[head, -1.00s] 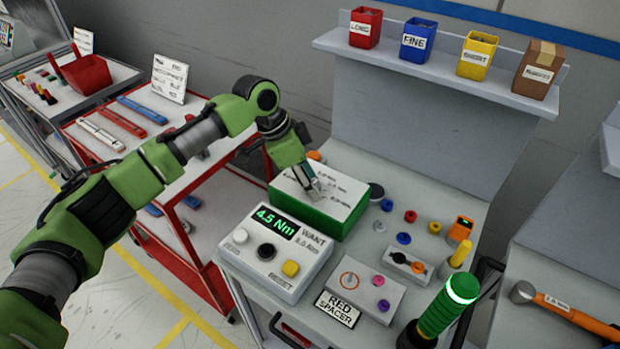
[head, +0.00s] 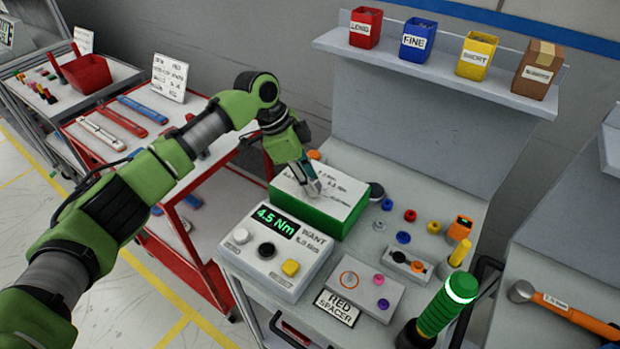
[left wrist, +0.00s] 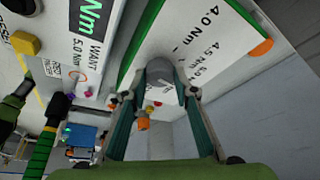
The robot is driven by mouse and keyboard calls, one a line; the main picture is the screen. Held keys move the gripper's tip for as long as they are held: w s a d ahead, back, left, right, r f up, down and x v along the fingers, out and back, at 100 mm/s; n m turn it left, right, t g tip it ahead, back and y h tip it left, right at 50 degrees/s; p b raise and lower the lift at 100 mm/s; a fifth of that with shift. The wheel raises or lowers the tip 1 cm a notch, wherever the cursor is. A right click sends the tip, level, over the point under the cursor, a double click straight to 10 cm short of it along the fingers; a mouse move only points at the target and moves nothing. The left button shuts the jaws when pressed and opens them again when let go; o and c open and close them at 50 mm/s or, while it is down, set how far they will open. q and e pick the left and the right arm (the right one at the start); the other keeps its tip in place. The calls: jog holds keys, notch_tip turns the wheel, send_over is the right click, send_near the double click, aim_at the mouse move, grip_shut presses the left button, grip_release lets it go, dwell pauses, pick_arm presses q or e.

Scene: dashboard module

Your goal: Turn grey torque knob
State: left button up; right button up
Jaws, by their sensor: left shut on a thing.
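The grey torque knob (left wrist: 160,72) stands between my left gripper's fingers in the left wrist view. It is on the white top of the green-sided box (head: 345,219), with torque marks such as 4.0 and 4.5 printed around it. My left gripper (head: 314,188) is shut on the knob, which it mostly hides in the head view. The torque readout module (head: 258,270) in front of the box shows 4.5 Nm in green. Its WANT value is small and seems to read 5.0 in the left wrist view.
A small plate (head: 362,297) with coloured pegs and a RED SPACER sign (head: 337,308) lie nearer. Several loose knobs lie right of the box. A green glowing tool (head: 445,308) stands at the front right. A red cart (head: 185,185) is on the left.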

pick_arm(q)
jog(key=shift+d+f+m+g+b, duration=0.1)
jog(key=shift+m+g+b, duration=0.35)
jog(key=shift+m, duration=0.75)
jog(key=shift+w+m+g+b, duration=0.15)
jog(key=shift+m+g+b, duration=0.5)
jog(key=shift+m, duration=0.85)
jog(key=o, duration=1.1)
jog(key=shift+r, duration=0.2)
jog(key=v, duration=1.1)
jog(key=shift+r, duration=0.45)
